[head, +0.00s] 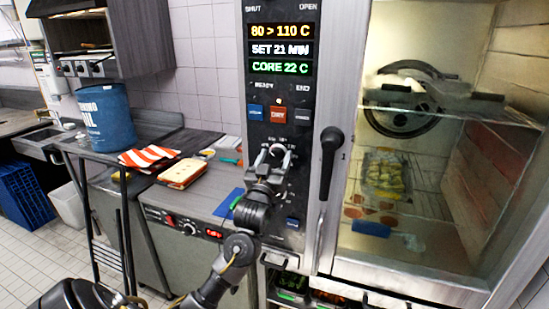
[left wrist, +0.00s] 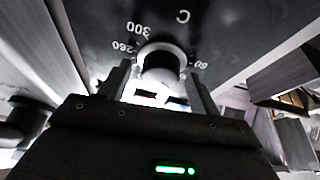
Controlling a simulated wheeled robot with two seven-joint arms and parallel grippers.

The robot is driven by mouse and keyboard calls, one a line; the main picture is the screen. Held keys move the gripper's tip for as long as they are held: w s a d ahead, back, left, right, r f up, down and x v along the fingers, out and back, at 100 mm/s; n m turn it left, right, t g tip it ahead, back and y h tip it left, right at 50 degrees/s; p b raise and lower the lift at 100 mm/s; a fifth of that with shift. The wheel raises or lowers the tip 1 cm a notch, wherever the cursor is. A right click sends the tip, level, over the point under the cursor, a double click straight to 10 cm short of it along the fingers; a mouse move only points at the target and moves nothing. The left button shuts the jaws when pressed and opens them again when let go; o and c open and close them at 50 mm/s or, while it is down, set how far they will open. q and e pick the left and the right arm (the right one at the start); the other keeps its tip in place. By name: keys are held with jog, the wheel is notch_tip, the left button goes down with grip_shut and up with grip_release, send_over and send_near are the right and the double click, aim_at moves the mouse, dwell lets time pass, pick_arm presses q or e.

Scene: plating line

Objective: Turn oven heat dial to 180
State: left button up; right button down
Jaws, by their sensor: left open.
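The oven heat dial (left wrist: 163,62) is a round knob with a pale rim on the dark panel in the left wrist view. Printed numbers such as 300 and 260 and a letter C stand around it. My left gripper (left wrist: 158,74) is open, with one finger on each side of the dial; I cannot tell whether they touch it. In the head view my left gripper (head: 272,158) is at the control panel (head: 264,182) and hides most of the dial. The display (head: 281,48) reads 80 > 110 C, SET 21 MIN and CORE 22 C. My right gripper is not in view.
The oven door handle (head: 328,165) stands out just right of the dial. Behind the glass is a rack with a food tray (head: 385,172). Panel buttons (head: 277,114) sit above the gripper. Left are a counter, a blue bucket (head: 105,118) and a striped cloth (head: 149,156).

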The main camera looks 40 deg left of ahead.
pick_arm(q)
jog(key=shift+c, duration=0.4)
jog(key=shift+s, duration=0.1)
jog(key=c, duration=0.9)
jog(key=shift+r, duration=0.1)
jog(key=shift+m, duration=0.4)
jog(key=m+h+p, duration=0.1)
jog(key=m+h, duration=0.1)
jog(key=m, duration=0.2)
jog(key=shift+r+t, duration=0.1)
jog(key=shift+t, duration=0.2)
jog(key=m+h+p, duration=0.1)
jog(key=m+h, duration=0.2)
jog(key=m, duration=0.2)
jog(key=shift+a, duration=0.1)
jog(key=m+h+p, duration=0.1)
jog(key=m+h, duration=0.1)
jog(key=m, duration=0.3)
jog(key=shift+r+m, duration=0.1)
jog(key=shift+m, duration=0.2)
jog(key=shift+m+g+h+p, duration=0.35)
jog(key=shift+m+g+h, duration=0.2)
jog(key=shift+m, duration=0.45)
